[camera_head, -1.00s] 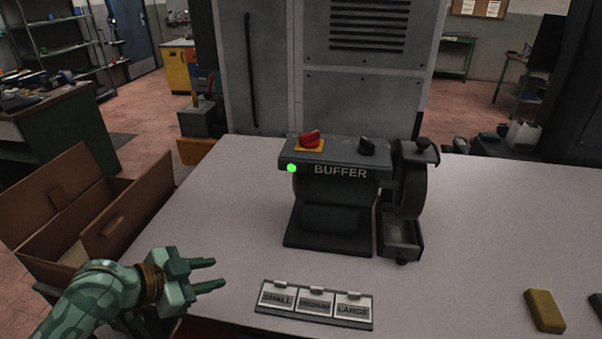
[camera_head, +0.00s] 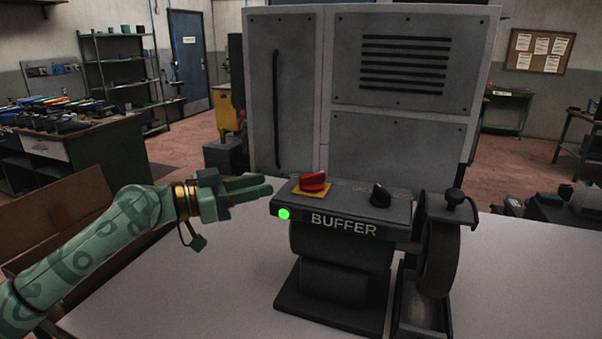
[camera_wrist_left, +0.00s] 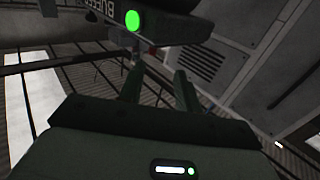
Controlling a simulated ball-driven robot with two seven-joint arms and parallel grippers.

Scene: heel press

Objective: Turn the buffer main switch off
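The buffer (camera_head: 340,250) stands on the grey table. Its red rotary main switch (camera_head: 313,182) sits on a yellow plate at the top left of the housing. A green lamp (camera_head: 284,214) glows on the front left corner; it also shows in the left wrist view (camera_wrist_left: 133,20). My left gripper (camera_head: 268,188) is just left of the housing, near switch height, with its fingers pointing right towards it. The left wrist view shows its two fingers (camera_wrist_left: 157,82) apart with nothing between them. It appears clear of the switch. My right gripper is out of view.
A black knob (camera_head: 381,195) is right of the switch on the same housing. The buffing wheel (camera_head: 440,258) with its guard is at the right. A large grey cabinet (camera_head: 400,100) stands behind. An open brown box (camera_head: 75,215) is at the left.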

